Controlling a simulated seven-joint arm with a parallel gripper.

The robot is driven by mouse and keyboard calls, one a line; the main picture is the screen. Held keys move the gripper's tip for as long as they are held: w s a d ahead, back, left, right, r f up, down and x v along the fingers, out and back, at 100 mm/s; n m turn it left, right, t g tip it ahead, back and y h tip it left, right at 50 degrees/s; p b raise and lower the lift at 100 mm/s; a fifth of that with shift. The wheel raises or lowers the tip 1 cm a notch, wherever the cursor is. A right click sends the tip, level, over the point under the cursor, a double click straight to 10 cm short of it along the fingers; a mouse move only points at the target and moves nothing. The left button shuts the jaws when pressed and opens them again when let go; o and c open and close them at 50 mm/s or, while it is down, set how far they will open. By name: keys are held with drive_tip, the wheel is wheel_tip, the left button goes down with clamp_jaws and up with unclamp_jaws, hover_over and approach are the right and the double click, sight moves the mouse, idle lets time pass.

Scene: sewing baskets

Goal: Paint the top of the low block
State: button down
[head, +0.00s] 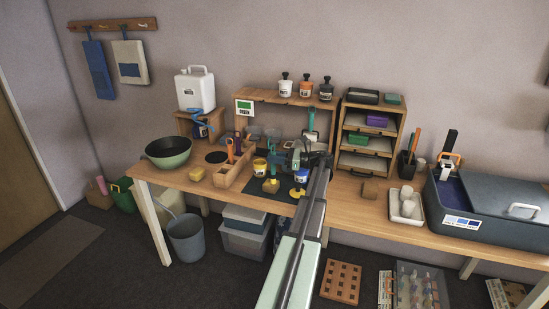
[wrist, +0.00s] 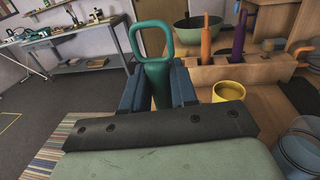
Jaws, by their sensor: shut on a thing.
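My gripper (head: 277,153) is shut on a teal tool with a loop handle (wrist: 152,42). The tool stands upright between the blue fingers (wrist: 160,85). Its lower end is hidden by the gripper in the wrist view. In the head view, a small brown block (head: 271,188) stands on the dark mat below my gripper, with yellow at its top; I cannot tell whether this is paint or the tool's tip. A lower yellow-topped piece (head: 297,194) lies to its right, partly covered by something dark. A yellow pot (head: 260,167) also shows in the wrist view (wrist: 228,91).
A wooden holder (head: 232,174) with orange and purple handles stands left of my gripper. A blue pot (head: 303,174) stands close to my arm. A green bowl (head: 168,153) and a yellow sponge (head: 195,174) are farther left. A shelf unit (head: 346,150) stands behind to the right.

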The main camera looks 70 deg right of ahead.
drive_tip(key=shift+f, duration=0.75)
drive_tip(key=shift+w, duration=0.15)
drive_tip(key=shift+w, duration=0.45)
idle(0.4)
drive_tip(key=shift+w+d, duration=0.1)
drive_tip(key=shift+w, duration=0.4)
drive_tip(key=shift+w, duration=0.35)
idle(0.3)
drive_tip(key=shift+s, duration=0.15)
